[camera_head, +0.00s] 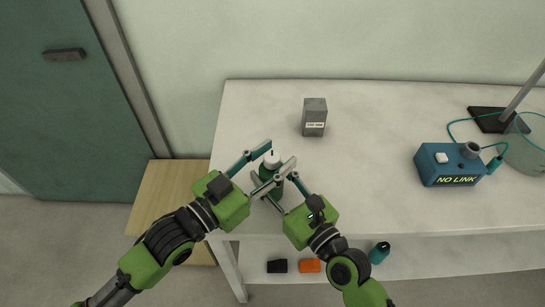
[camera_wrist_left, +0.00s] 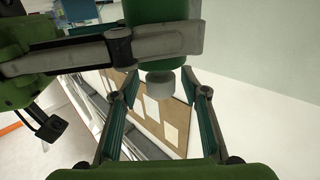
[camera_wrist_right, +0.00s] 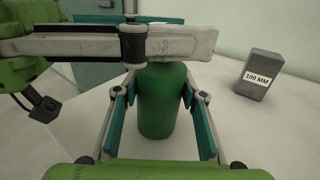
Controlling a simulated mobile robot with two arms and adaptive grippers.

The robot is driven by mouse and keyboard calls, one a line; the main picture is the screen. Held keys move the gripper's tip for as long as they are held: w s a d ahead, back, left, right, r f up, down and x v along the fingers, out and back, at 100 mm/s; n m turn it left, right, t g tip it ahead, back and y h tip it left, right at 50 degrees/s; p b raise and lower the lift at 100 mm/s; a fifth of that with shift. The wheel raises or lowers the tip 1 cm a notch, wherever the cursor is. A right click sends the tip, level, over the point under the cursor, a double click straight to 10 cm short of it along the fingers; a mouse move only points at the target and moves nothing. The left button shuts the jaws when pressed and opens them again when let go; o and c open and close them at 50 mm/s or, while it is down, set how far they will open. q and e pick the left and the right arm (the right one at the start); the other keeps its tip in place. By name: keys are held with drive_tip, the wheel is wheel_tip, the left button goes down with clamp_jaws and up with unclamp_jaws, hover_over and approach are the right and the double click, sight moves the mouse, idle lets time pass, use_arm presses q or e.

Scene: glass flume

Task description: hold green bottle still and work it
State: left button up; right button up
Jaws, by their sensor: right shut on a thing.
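The green bottle (camera_head: 266,172) stands upright near the left front edge of the white table, its white cap (camera_head: 272,158) on top. My right gripper (camera_head: 272,178) is shut on the bottle's body; the right wrist view shows the body (camera_wrist_right: 160,105) between its fingers. My left gripper (camera_head: 280,152) is open at cap height, one finger on each side. In the left wrist view the bottle appears upside down, and its cap (camera_wrist_left: 160,84) sits between the left fingers with gaps showing. The arms' fingers hide part of the bottle.
A grey block (camera_head: 314,112) labelled 100 MM stands behind the bottle. A blue box (camera_head: 448,164) reading NO LINK, a stand (camera_head: 494,120) and a glass vessel (camera_head: 527,150) are at right. A wooden surface (camera_head: 168,187) adjoins at left. The table's middle is clear.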

use_arm(q)
drive_tip(key=shift+a+f, duration=0.1)
drive_tip(key=shift+a, duration=0.05)
drive_tip(key=shift+s+a, duration=0.15)
drive_tip(key=shift+s, duration=0.05)
use_arm(e)
drive_tip(key=shift+f, duration=0.1)
use_arm(q)
drive_tip(key=v, duration=1.1)
drive_tip(key=shift+s, duration=0.2)
use_arm(e)
drive_tip(key=shift+d, duration=0.1)
use_arm(q)
drive_tip(key=shift+a, duration=0.1)
use_arm(e)
drive_tip(key=o, duration=1.3)
